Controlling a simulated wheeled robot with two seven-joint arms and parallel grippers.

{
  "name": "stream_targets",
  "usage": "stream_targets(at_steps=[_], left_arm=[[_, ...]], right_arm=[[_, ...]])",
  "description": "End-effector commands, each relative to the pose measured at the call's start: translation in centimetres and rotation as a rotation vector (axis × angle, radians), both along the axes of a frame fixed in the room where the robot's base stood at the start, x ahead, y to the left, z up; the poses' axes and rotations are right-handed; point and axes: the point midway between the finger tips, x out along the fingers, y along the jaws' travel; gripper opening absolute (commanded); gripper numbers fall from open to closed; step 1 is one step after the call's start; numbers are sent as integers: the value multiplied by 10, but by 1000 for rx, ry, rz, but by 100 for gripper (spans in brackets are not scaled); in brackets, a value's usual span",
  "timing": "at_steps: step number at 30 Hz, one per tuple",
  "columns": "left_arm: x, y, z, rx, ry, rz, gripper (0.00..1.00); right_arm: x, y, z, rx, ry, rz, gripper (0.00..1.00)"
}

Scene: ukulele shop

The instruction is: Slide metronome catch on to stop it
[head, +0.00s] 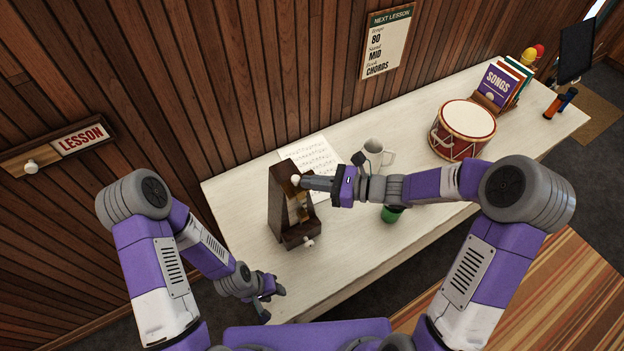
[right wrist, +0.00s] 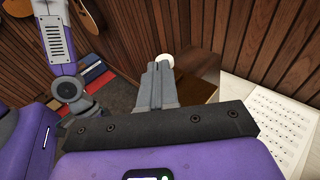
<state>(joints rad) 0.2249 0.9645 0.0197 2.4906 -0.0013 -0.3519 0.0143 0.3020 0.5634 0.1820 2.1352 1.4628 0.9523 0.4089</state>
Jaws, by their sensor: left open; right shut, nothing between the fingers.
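The metronome's brown top (right wrist: 198,88) is partly hidden by the fingers in the right wrist view. My left gripper (head: 272,296) is open and empty, low by the table's front edge.
Sheet music (head: 318,158) lies behind the metronome. A white mug (head: 377,152), a green object (head: 391,214) and a red drum (head: 462,130) stand to the right. The tabletop (head: 330,262) in front of the metronome is clear. A wood-panelled wall is close behind.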

Motion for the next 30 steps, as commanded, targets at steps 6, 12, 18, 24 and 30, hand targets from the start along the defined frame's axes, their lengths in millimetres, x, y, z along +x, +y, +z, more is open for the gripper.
stream_targets(at_steps=[6,12,18,24,30], left_arm=[[0,0,12,0,-1,-1,43],[0,0,8,0,0,0,43],[0,0,7,0,0,0,43],[0,0,7,0,0,0,43],[0,0,7,0,0,0,43]], right_arm=[[-8,-43,8,-3,-3,-3,0],[-22,-86,14,-4,-2,-1,0],[-31,-113,20,-3,-1,0,0],[-34,-122,21,-3,1,2,0],[-34,-122,22,-3,1,2,0]])
